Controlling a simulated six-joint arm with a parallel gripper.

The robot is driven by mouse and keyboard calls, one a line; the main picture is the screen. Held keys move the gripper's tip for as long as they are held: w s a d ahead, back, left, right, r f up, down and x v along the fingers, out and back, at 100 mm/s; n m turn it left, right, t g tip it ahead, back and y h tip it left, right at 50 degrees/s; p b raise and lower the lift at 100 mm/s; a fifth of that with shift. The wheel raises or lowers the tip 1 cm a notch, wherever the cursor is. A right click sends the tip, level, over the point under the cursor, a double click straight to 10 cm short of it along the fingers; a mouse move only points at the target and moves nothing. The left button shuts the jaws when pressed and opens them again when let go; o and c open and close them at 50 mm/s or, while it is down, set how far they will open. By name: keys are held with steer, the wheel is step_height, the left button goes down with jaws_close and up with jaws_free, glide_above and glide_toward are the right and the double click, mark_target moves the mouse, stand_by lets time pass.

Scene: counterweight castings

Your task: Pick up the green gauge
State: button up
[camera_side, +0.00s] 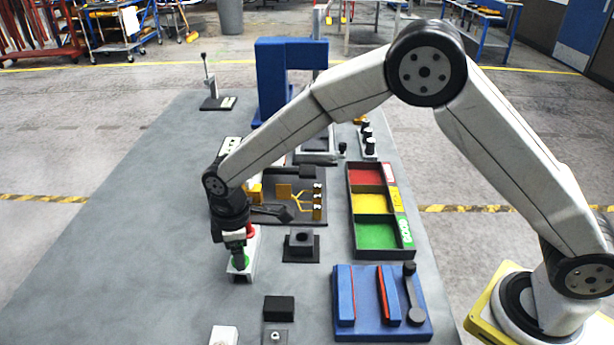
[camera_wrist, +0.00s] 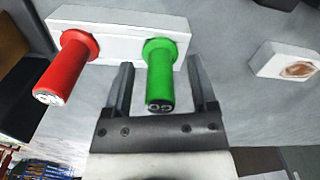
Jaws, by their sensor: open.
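The green gauge (camera_wrist: 161,78) is a green cylinder with a flange, standing in a white block (camera_wrist: 118,25) beside a red gauge (camera_wrist: 68,66). In the wrist view my gripper (camera_wrist: 160,85) is open, with one finger on each side of the green gauge and a visible gap to each. In the side view my gripper (camera_side: 236,250) is low over the white block (camera_side: 245,272) and hides most of the green gauge (camera_side: 239,262). The red gauge (camera_side: 250,231) shows just behind it.
A dark square fixture (camera_side: 301,244) stands right of the block. A tray (camera_side: 410,247) with red, yellow and green compartments lies farther right. A blue fixture (camera_side: 380,325) and a black block (camera_side: 278,308) are nearer the front. The table's left side is clear.

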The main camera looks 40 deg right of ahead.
jaws_close()
steer(key=shift+r, duration=0.2)
stand_by(0.3)
steer(key=shift+r, duration=0.5)
step_height(320, 180, up, 2)
steer(key=s+d+r, duration=0.5)
steer(key=s+r, duration=0.4)
steer(key=s, duration=0.4)
steer(key=shift+r, duration=0.35)
